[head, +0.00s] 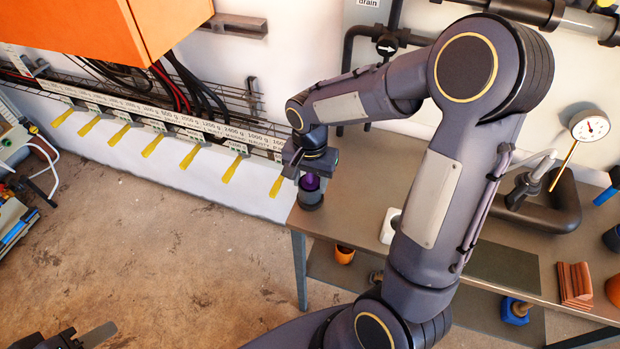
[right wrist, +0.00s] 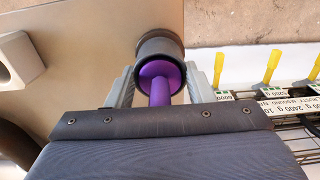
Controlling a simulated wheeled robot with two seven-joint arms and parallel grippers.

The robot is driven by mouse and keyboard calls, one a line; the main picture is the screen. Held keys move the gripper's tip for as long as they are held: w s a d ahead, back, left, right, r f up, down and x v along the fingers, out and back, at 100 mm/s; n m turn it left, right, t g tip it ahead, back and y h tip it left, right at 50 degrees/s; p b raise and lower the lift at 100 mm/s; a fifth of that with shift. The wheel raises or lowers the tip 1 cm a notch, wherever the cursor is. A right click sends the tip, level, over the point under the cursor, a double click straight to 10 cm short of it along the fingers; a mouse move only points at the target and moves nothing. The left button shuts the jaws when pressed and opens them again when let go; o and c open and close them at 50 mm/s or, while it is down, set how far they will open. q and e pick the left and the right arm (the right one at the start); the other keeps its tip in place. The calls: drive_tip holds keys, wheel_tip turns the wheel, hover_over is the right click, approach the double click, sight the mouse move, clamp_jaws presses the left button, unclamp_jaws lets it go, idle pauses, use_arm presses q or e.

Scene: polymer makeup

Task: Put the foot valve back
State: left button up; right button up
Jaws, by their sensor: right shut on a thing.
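The piece I take to be the foot valve (head: 311,197) is a short dark cylinder with a purple disc and stem inside its open end. It is at the left corner of the grey-brown bench (head: 400,185) in the head view. My right gripper (head: 311,176) is above it and shut on it. In the right wrist view the valve (right wrist: 160,50) sits between the two grey fingers (right wrist: 160,90). I cannot tell whether its underside touches the bench top. My left gripper (head: 80,338) shows only partly at the bottom left edge, away from the bench.
A white block (head: 389,226) and a dark pump-like fitting (head: 545,205) with a gauge (head: 590,126) are on the bench. An orange cup (head: 345,254) is below it. A wall rail (head: 165,124) with weight labels and yellow tags runs left of the bench. An orange cabinet (head: 105,25) overhangs it.

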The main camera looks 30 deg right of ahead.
drive_tip(key=shift+f+b, duration=0.2)
drive_tip(key=shift+b, duration=0.1)
drive_tip(key=o, duration=1.3)
drive_tip(key=shift+o, duration=0.2)
drive_tip(key=shift+r, duration=0.1)
wheel_tip(320, 180, up, 12)
drive_tip(key=shift+s+r+p, duration=0.1)
drive_tip(key=shift+p, duration=0.3)
drive_tip(key=s+a+n+t+y, duration=0.2)
drive_tip(key=s+n, duration=0.2)
drive_tip(key=s, duration=0.4)
drive_tip(key=s+a+f+n+t+y, duration=0.1)
drive_tip(key=s+a+n+t, duration=0.1)
drive_tip(key=s, duration=0.6)
drive_tip(key=shift+s+n+t+y, duration=0.4)
drive_tip(key=shift+n+t, duration=0.4)
drive_tip(key=shift+n, duration=0.4)
